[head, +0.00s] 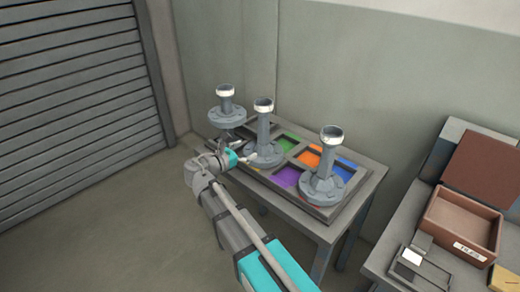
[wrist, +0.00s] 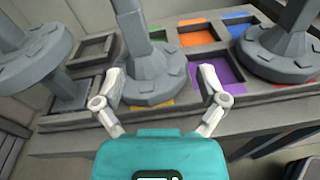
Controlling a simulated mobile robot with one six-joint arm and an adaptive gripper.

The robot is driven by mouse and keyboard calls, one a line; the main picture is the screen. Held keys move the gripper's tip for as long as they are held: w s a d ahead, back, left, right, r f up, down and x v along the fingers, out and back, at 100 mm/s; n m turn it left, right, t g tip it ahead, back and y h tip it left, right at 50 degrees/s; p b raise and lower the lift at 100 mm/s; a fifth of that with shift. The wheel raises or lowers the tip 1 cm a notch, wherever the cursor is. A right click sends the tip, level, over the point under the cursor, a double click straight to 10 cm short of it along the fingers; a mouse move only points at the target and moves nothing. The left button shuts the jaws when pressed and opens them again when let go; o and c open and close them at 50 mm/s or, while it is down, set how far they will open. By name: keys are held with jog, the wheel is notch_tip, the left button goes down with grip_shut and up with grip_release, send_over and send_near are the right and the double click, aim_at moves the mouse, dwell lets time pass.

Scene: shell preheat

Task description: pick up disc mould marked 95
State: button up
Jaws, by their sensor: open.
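Three grey flanged discs with upright stems stand at a tray; no 95 or other mark is readable on them, so I cannot tell which is the named mould. The middle disc (head: 264,152) sits on the tray, and in the wrist view (wrist: 150,85) it lies ahead between my fingers. The left disc (head: 227,117) is raised on a post; it also shows in the wrist view (wrist: 35,55). The right disc (head: 322,187) also shows in the wrist view (wrist: 275,58). My gripper (wrist: 160,78) is open and empty, close in front of the middle disc; contact is unclear.
The tray (wrist: 255,108) has coloured squares, including purple (head: 286,177), orange (head: 310,158) and green. It lies on a grey table (head: 372,178) against the wall. A second table at right holds an open brown box (head: 460,225) and a small grey item (head: 418,270).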

aim_at(260, 130)
jog(key=shift+w+a+r+n+t, duration=0.15)
jog(key=shift+a+r+n+t, duration=0.15)
jog(key=shift+a, duration=0.25)
jog(key=shift+w+a+r+n+t, duration=0.1)
jog(key=shift+a+n+t, duration=0.05)
jog(key=shift+a+n, duration=0.3)
jog(key=shift+w+a+r+n+t, duration=0.15)
jog(key=shift+a+n+t, duration=0.1)
jog(key=shift+a, duration=0.35)
jog(key=shift+x, duration=4.2)
jog(key=shift+w, duration=0.1)
jog(key=shift+x, duration=2.55)
jog(key=shift+a, duration=0.1)
grip_shut()
